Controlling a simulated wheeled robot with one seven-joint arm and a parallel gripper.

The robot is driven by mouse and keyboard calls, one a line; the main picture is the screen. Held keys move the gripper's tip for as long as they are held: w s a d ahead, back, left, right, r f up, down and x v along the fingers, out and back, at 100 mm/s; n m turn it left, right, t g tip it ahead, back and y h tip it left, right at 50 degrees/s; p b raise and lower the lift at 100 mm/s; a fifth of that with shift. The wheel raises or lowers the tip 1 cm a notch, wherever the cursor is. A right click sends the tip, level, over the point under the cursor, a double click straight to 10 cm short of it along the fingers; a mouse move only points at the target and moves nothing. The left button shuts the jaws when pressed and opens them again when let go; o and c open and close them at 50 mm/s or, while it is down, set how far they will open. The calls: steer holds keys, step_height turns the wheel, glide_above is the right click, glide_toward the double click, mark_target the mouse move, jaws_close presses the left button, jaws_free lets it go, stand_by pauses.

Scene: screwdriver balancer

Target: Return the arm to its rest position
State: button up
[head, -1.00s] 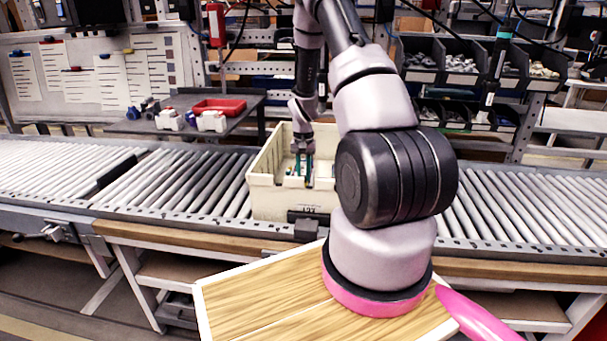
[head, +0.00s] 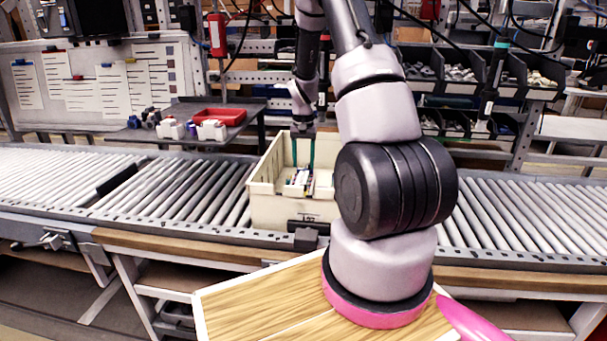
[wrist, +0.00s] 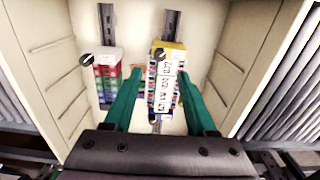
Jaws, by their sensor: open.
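My gripper (head: 303,150) is over the cream crate (head: 285,212) on the roller conveyor, its green fingers pointing down into the upper part of the crate. In the wrist view the green fingers of my gripper (wrist: 153,92) are apart, with a stack of small labelled, multicoloured items (wrist: 168,84) showing between and below them on the crate floor. I cannot tell that the fingers touch anything. A second coloured stack (wrist: 107,78) with red, green and blue parts lies to the left. My arm hides the crate's right part in the head view.
The roller conveyor (head: 180,190) runs left and right of the crate. Behind it, a side table (head: 178,116) holds a red tray (head: 219,116) and small parts. Shelf bins (head: 462,72) stand at the back right.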

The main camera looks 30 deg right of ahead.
steer(key=shift+r, duration=1.1)
steer(key=shift+r, duration=0.1)
steer(key=s+a+r+t, duration=0.1)
steer(key=s+a+r, duration=0.2)
steer(key=r, duration=0.4)
steer(key=s+a+r+t, duration=0.1)
steer(key=s+a+r, duration=0.1)
steer(key=r, duration=0.5)
steer(key=s+a+r+t, duration=0.1)
steer(key=s+a+r, duration=0.2)
steer(key=r, duration=0.4)
steer(key=s+a+r+n+t+y, duration=0.1)
steer(key=s+a+r+t, duration=0.1)
steer(key=s+r, duration=0.3)
steer(key=s+a+r+n+t+y, duration=0.1)
steer(key=s+a+r, duration=0.4)
steer(key=s, duration=0.9)
steer(key=shift+a+r+t, duration=0.25)
steer(key=shift+r+t, duration=0.15)
steer(key=shift+t, duration=0.2)
